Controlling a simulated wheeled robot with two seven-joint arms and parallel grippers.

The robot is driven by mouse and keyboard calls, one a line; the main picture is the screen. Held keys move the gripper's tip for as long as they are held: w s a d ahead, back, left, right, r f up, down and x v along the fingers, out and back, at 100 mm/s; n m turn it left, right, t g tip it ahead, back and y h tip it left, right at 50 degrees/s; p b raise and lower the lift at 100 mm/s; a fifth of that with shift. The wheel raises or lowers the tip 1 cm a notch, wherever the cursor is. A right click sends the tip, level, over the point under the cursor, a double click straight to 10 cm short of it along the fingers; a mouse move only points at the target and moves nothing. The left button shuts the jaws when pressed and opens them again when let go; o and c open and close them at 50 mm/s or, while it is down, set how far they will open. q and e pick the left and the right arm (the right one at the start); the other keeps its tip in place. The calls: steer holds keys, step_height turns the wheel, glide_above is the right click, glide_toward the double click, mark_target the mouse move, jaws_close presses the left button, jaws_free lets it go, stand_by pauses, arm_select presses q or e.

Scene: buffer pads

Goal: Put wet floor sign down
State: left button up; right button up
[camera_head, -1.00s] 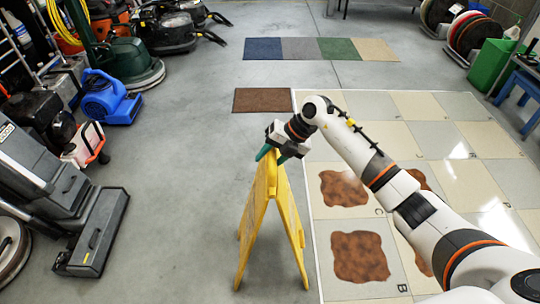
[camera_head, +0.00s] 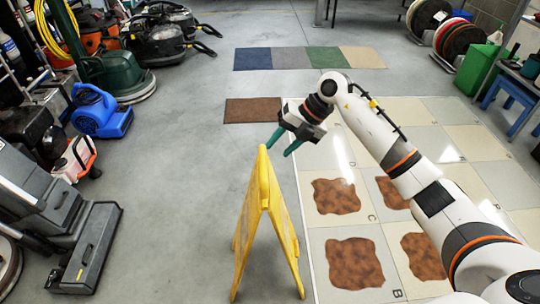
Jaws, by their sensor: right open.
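The yellow wet floor sign (camera_head: 266,228) stands upright on the grey concrete floor with its legs spread, just left of the tiled area. My right gripper (camera_head: 279,146) is open and empty, above and to the right of the sign's top. Its green fingers point down and left, apart from the sign. My left gripper is not in view.
The tiled area (camera_head: 432,110) with several brown stains (camera_head: 355,262) lies right of the sign. A brown mat (camera_head: 252,110) and a row of coloured mats (camera_head: 308,58) lie behind. A blue blower (camera_head: 101,112) and a grey floor machine (camera_head: 88,250) stand left. Floor left of the sign is clear.

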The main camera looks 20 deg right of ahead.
steer(key=shift+v, duration=1.35)
